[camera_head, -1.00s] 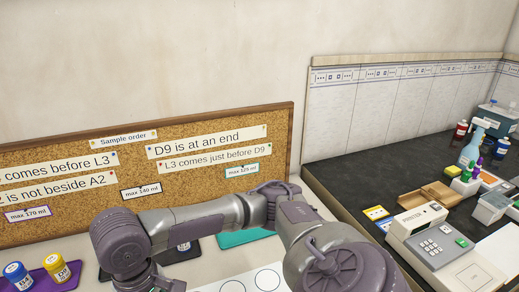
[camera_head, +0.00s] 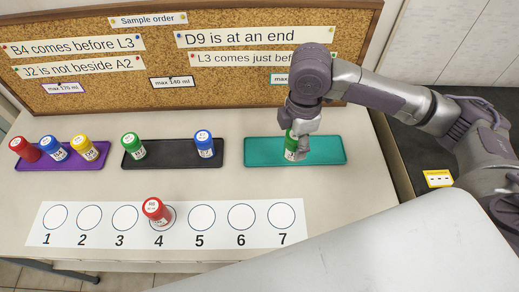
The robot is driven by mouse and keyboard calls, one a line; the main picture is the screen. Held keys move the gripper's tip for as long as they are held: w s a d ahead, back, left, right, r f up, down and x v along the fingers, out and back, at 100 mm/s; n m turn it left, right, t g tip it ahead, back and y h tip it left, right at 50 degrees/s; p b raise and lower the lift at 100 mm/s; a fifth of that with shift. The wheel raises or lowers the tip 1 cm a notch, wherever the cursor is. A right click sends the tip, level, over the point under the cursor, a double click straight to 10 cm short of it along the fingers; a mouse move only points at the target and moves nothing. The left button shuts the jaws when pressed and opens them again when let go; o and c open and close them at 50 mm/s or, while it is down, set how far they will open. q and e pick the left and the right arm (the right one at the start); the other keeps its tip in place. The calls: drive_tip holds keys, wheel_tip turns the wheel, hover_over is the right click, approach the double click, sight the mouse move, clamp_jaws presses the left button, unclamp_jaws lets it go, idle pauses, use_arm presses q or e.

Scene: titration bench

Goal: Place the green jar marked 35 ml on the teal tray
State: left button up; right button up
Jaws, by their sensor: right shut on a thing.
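The green jar (camera_head: 291,152) is upright at the teal tray (camera_head: 325,150), near the tray's middle. Its label is partly hidden and too small to read. My right gripper (camera_head: 297,138) comes down from above and is shut on this green jar. I cannot tell whether the jar's base touches the tray. Another green jar (camera_head: 133,147) stands on the black tray (camera_head: 170,160), left of the teal one. My left gripper is not in view.
A blue jar (camera_head: 204,144) is also on the black tray. The purple tray (camera_head: 60,163) holds red, blue and yellow jars. A red jar (camera_head: 153,208) stands by circle 4 on the numbered strip (camera_head: 215,235). A corkboard (camera_head: 170,95) stands behind. The table's front left is clear.

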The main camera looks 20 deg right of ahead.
drive_tip(key=shift+w+d+f+n, duration=0.15)
drive_tip(key=shift+w+d+n, duration=0.1)
drive_tip(key=shift+n, duration=0.45)
drive_tip(key=shift+w+d+f+n, duration=0.1)
drive_tip(key=shift+n, duration=0.2)
drive_tip(key=w+a+f, duration=0.2)
drive_tip(key=w, duration=0.1)
drive_tip(key=w+a+f+p, duration=0.1)
drive_tip(key=w+f, duration=0.1)
drive_tip(key=w, duration=0.1)
drive_tip(key=w+a+f, duration=0.2)
drive_tip(key=w, duration=0.1)
drive_tip(key=shift+w+a+f, duration=0.3)
drive_tip(key=shift+w+a, duration=0.05)
drive_tip(key=shift+w, duration=0.05)
drive_tip(key=shift+w+a+f, duration=0.1)
drive_tip(key=shift+w+f, duration=0.05)
wheel_tip(320, 180, down, 3)
drive_tip(key=shift+f+p, duration=0.1)
drive_tip(key=shift+p, duration=0.45)
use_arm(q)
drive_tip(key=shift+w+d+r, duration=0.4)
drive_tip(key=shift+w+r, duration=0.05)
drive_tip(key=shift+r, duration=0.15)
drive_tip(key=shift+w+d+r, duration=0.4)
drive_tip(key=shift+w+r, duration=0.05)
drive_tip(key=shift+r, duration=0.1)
use_arm(e)
drive_tip(key=shift+f, duration=0.45)
drive_tip(key=shift+f, duration=0.1)
